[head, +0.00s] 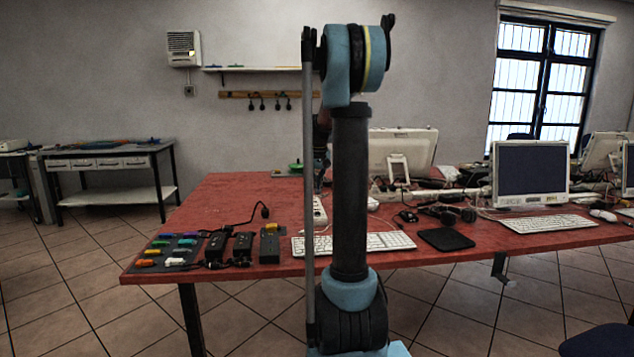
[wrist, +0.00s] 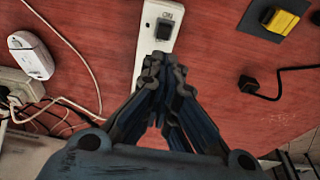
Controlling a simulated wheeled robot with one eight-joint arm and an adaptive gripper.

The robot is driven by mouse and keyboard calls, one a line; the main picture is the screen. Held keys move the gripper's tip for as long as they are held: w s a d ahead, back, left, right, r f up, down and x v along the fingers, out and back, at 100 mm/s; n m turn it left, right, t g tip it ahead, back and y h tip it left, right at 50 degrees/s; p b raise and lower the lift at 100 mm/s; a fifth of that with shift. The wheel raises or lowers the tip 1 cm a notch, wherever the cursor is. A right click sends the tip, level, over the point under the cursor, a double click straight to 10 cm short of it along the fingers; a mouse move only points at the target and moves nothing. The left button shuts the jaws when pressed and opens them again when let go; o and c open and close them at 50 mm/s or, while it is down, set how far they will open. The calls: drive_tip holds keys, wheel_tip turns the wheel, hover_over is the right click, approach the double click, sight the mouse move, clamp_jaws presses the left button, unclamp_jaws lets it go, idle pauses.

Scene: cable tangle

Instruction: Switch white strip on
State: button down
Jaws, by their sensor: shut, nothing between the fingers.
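The white strip (wrist: 151,50) lies on the red table and runs up the middle of the wrist view. A black rocker switch (wrist: 163,28) sits on it, beside the upside-down letters "ON". I cannot tell which way the rocker is tipped. My gripper (wrist: 158,62) is shut and empty. Its fingertips appear over the strip, just below the switch in the picture; I cannot tell whether they touch it. In the head view, part of the white strip (head: 319,211) shows beside my arm. My arm hides the rest and most of the gripper.
A white mouse (wrist: 31,55) and loose cables lie left of the strip in the wrist view. A black plug (wrist: 248,84) and a yellow block on a dark base (wrist: 268,27) lie right. In the head view, a keyboard (head: 395,241) and black adapters (head: 242,246) occupy the table's front.

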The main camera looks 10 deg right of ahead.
sight(317, 212)
drive_tip(key=x, duration=0.4)
drive_tip(key=s+x, duration=0.1)
drive_tip(key=x, duration=0.1)
drive_tip(key=shift+f, duration=0.25)
drive_tip(key=shift+s+f, duration=0.1)
drive_tip(key=shift+f, duration=0.5)
